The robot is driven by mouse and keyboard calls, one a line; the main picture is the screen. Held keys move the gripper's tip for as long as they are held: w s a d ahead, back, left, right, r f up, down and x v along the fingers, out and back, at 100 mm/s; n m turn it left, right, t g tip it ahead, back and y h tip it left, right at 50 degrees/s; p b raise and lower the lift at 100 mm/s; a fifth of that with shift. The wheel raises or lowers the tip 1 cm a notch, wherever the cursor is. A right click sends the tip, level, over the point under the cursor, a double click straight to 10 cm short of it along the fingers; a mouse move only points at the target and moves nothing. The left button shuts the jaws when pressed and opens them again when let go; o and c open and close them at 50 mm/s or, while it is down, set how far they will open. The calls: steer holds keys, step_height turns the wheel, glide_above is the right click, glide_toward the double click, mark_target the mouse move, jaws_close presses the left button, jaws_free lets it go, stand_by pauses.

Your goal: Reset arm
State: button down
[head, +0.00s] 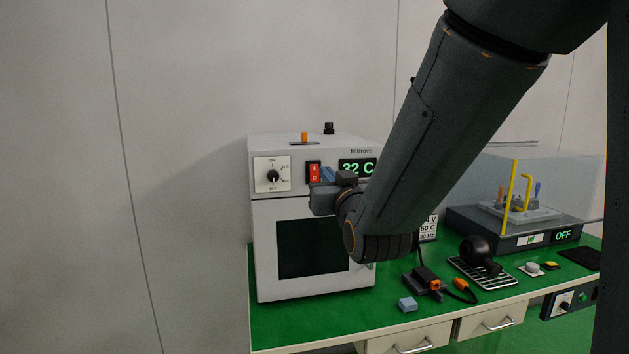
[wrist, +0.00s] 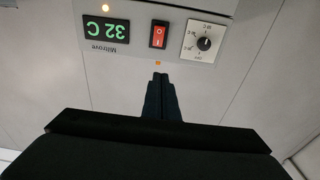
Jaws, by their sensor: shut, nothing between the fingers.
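My gripper (wrist: 160,78) points at the oven's front panel in the wrist view, its two dark fingers together with nothing between them. In the head view my gripper (head: 322,174) is beside the white oven (head: 290,218), just in front of the panel near the red rocker switch (head: 314,172). The switch also shows in the wrist view (wrist: 158,34), beyond the fingertips. I cannot tell whether the fingertips touch the panel. A dial (head: 272,176) is to the left of the switch and a green "32 C" display (head: 358,167) to the right, partly hidden by my arm.
The oven stands on a green-topped bench (head: 340,320). To the right are a blue block (head: 407,304), a wire rack (head: 486,275) with a black round object, a cable with orange connectors (head: 461,285), and a clear-covered device reading "OFF" (head: 563,236). Wall space at left is clear.

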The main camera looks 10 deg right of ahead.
steer(key=s+f+g, duration=0.2)
steer(key=f+g, duration=0.2)
steer(key=f, duration=0.5)
steer(key=s+f+g, duration=0.3)
steer(key=f+g, duration=0.1)
steer(key=f, duration=0.5)
steer(key=s+f+g, duration=0.5)
steer(key=s, duration=0.4)
steer(key=s+f+g, duration=0.4)
steer(key=s+f, duration=0.2)
steer(key=s, duration=0.3)
steer(key=shift+d+f+g, duration=0.15)
steer(key=shift+f+g, duration=0.15)
steer(key=shift+g, duration=0.1)
